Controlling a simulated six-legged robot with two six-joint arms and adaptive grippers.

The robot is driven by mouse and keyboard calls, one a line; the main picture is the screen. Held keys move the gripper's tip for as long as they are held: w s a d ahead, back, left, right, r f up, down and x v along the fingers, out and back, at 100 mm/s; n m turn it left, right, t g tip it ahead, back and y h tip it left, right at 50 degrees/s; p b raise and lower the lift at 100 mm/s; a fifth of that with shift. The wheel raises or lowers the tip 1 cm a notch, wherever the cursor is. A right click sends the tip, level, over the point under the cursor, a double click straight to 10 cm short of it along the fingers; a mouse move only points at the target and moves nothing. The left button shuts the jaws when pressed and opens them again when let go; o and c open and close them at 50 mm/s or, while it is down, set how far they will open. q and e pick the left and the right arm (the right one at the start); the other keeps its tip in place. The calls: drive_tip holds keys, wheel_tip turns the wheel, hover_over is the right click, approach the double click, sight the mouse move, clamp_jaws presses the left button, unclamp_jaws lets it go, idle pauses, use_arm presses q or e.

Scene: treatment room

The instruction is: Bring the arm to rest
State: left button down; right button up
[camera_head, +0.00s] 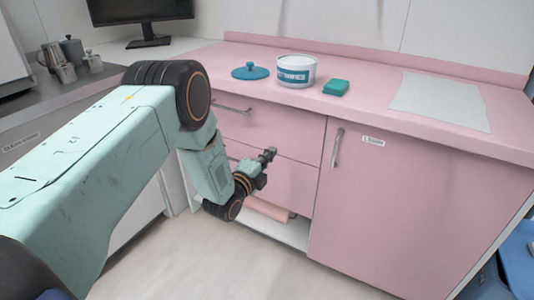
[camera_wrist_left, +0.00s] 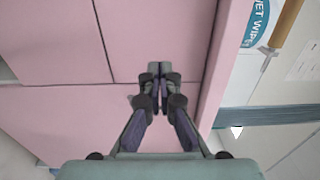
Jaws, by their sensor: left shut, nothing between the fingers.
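My left arm comes in from the left in the head view, large and pale green, bent down in front of the pink cabinet. My left gripper (camera_head: 268,156) is in front of the pink drawers (camera_head: 275,183), below the counter's front edge. In the left wrist view the gripper (camera_wrist_left: 159,68) has its fingertips together with nothing between them, and pink cabinet fronts (camera_wrist_left: 60,45) fill the background. I cannot tell whether the fingers touch the cabinet. My right gripper is in neither view.
On the pink counter (camera_head: 370,105) stand a wet-wipes tub (camera_head: 296,72), its blue lid (camera_head: 250,72), a teal block (camera_head: 336,87) and a white sheet (camera_head: 440,100). A cabinet door (camera_head: 410,200) is closed. Metal jugs (camera_head: 55,60) and a monitor (camera_head: 138,15) stand at the left. Light floor (camera_head: 260,265) is clear.

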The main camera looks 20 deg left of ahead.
use_arm(q)
drive_tip(key=s+d+f+n+g+y, duration=0.1)
drive_tip(key=s+d+f+n+g, duration=0.2)
drive_tip(key=s+f+n+g, duration=1)
drive_tip(key=s+d+f+n+g, duration=0.1)
drive_tip(key=s+n+g, duration=0.1)
drive_tip(key=s, duration=1.5)
drive_tip(key=s+d+f+n+g+p, duration=0.1)
drive_tip(key=s+d+f+n+g, duration=0.1)
drive_tip(key=s, duration=1.6)
drive_tip(key=shift+f+n+g+y+p, duration=0.15)
drive_tip(key=shift+n+g+y+p, duration=0.25)
drive_tip(key=shift+n, duration=0.8)
